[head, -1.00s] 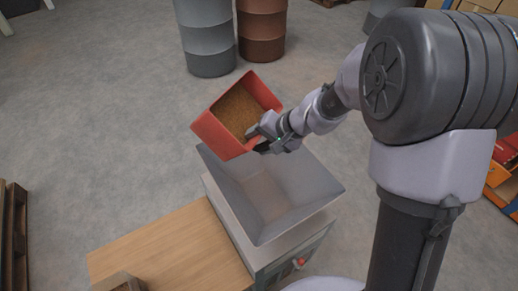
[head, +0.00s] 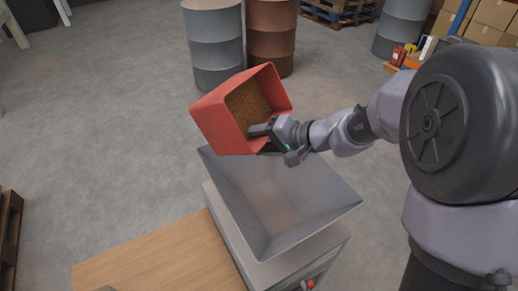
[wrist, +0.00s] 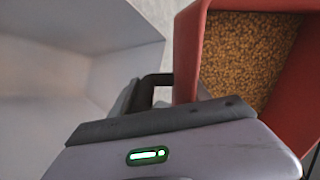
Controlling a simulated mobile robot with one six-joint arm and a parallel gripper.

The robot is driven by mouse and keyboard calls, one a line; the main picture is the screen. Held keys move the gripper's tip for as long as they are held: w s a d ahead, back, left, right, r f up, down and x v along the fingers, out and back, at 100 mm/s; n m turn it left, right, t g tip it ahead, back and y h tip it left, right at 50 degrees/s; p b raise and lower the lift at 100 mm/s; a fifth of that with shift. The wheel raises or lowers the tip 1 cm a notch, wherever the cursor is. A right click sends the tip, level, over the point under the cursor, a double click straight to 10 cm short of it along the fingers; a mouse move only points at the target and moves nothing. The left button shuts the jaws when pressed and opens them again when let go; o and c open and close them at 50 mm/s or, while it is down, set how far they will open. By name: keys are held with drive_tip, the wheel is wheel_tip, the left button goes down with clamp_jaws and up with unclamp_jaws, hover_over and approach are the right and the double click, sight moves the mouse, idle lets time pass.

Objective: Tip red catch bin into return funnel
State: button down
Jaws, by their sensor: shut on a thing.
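The red catch bin (head: 222,124) is held in the air over the far left edge of the return funnel in the head view. It is tilted, its opening turned toward the right and the camera. Brown grain (head: 247,107) lies inside it. My gripper (head: 268,137) is shut on the bin at its near right side. The grey return funnel (head: 270,195) is open at the top, and no grain shows in it.
The funnel sits on a grey machine (head: 285,265) with a red button. A wooden table top (head: 160,262) adjoins it at the left. A grey drum (head: 214,45) and a brown drum (head: 271,40) stand behind the bin. A pallet (head: 10,230) lies at the left edge.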

drive_tip(key=shift+w+a+f+t+y+b, duration=0.15)
drive_tip(key=shift+a+f+t+y+b, duration=0.3)
drive_tip(key=shift+b, duration=1.05)
drive_tip(key=shift+w+a+f+t+y+b, duration=0.15)
drive_tip(key=shift+y+b, duration=0.55)
drive_tip(key=shift+b, duration=0.8)
drive_tip(key=shift+w+a+f+t+y+b, duration=0.15)
drive_tip(key=shift+f+t+y+b, duration=0.3)
drive_tip(key=shift+b, duration=1.05)
drive_tip(key=shift+a+f+t+y, duration=0.15)
drive_tip(key=shift+t+y, duration=0.15)
drive_tip(key=shift+y, duration=0.25)
drive_tip(key=shift+a+f+t+y, duration=0.15)
drive_tip(key=shift+t+y, duration=0.1)
drive_tip(key=shift+y, duration=0.3)
drive_tip(key=r+t+y, duration=0.1)
drive_tip(key=y, duration=0.1)
drive_tip(key=r+t+y, duration=0.1)
drive_tip(key=y, duration=0.1)
drive_tip(key=shift+w+a+r, duration=0.2)
drive_tip(key=shift+r, duration=0.15)
drive_tip(key=shift+d+r+t+y, duration=0.1)
drive_tip(key=shift+r+t+y, duration=0.35)
drive_tip(key=shift+y, duration=0.65)
drive_tip(key=shift+d+r+t+y, duration=0.15)
drive_tip(key=shift+r+t+y, duration=0.15)
drive_tip(key=shift+y, duration=0.2)
drive_tip(key=shift+s+r, duration=0.1)
